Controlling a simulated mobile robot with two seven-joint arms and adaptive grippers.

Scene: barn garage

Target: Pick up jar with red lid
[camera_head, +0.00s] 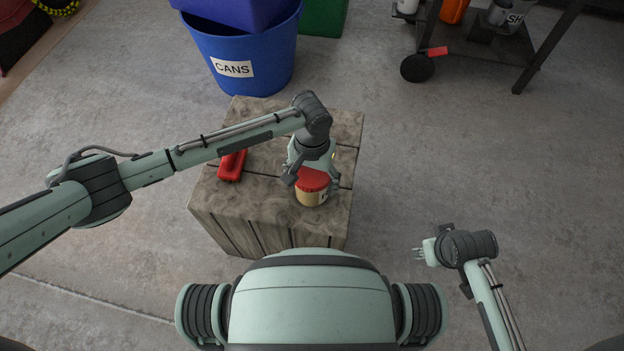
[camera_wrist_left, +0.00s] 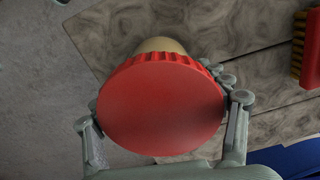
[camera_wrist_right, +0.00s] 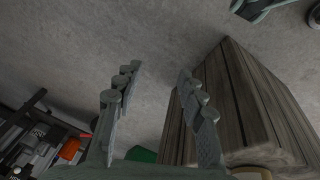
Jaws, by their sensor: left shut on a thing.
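The jar (camera_head: 312,198) has a red lid and a tan body and is at the front right of the wooden crate's top. My left gripper (camera_head: 312,180) is above it with its fingers shut around the lid. In the left wrist view the red lid (camera_wrist_left: 160,103) fills the middle, with a finger on each side. I cannot tell whether the jar touches the crate top. My right gripper (camera_head: 427,252) is off to the right of the crate over the floor. In the right wrist view its fingers (camera_wrist_right: 155,95) are apart with nothing between them.
The wooden crate (camera_head: 225,218) stands on a concrete floor. A red brush (camera_head: 232,165) lies on its left part. A blue bin marked CANS (camera_head: 240,60) stands behind it, with a green bin (camera_head: 323,15) beyond. A dark cart (camera_head: 480,45) is at the back right.

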